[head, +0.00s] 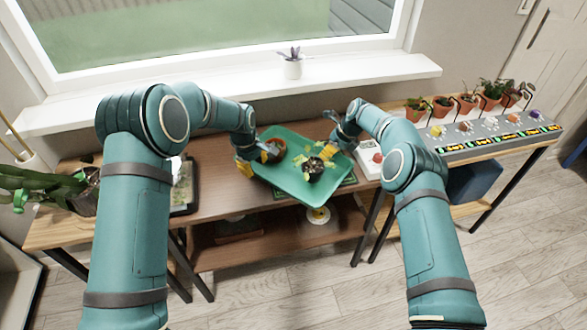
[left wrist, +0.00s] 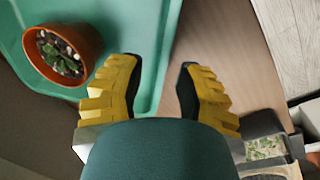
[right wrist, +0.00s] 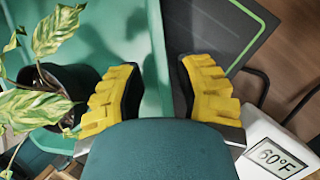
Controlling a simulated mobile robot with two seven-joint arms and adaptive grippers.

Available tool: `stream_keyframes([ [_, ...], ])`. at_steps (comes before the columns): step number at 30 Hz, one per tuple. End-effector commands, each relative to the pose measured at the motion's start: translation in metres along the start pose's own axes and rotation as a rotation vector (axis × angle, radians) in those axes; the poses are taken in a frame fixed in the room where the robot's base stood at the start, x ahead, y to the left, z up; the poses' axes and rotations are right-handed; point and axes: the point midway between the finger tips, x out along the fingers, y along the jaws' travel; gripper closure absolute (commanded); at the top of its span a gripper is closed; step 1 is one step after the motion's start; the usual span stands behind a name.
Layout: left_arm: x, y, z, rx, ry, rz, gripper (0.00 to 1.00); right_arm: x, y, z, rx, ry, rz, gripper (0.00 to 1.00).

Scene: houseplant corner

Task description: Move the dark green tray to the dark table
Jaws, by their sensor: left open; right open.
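The green tray (head: 290,187) is over the brown, darker-topped table (head: 225,190), its front corner near the table's front edge; I cannot tell whether it rests or hangs just above. It carries a terracotta pot (head: 275,148) with a small succulent and a dark pot (head: 314,172) with a variegated leafy plant. My left gripper (head: 257,160) is open at the tray's left rim; in the left wrist view the rim (left wrist: 163,70) runs between its fingers. My right gripper (head: 332,149) is open at the right rim; in the right wrist view that rim (right wrist: 158,60) lies between its fingers.
A dark mat (right wrist: 215,35) shows beneath the tray. A white thermometer (head: 368,161) reading 60°F stands close at right. A dark seed tray (head: 184,190) lies left.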

Motion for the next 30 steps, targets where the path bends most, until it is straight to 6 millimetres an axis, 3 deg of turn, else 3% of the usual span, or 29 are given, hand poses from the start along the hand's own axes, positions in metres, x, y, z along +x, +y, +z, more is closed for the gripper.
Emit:
stream_keyframes([
  [3,-0.027,0.001,0.0,-0.001,0.002,0.003,0.66,0.0,0.0,0.0,0.0,0.0,0.0,0.66],
  [9,-0.06,0.001,0.0,0.001,0.001,0.002,0.66,0.0,0.0,0.0,0.0,0.0,0.0,0.66],
  [17,-0.075,0.0,0.001,0.0,-0.001,0.0,0.66,-0.004,0.0,0.0,0.0,0.0,-0.001,0.66],
  [23,-0.075,0.0,0.001,0.0,-0.001,0.0,0.66,-0.033,-0.001,0.001,-0.001,-0.002,-0.003,0.66],
  [30,-0.075,0.0,0.0,0.0,-0.001,0.0,0.66,-0.082,0.0,0.001,0.0,-0.002,-0.003,0.66],
])
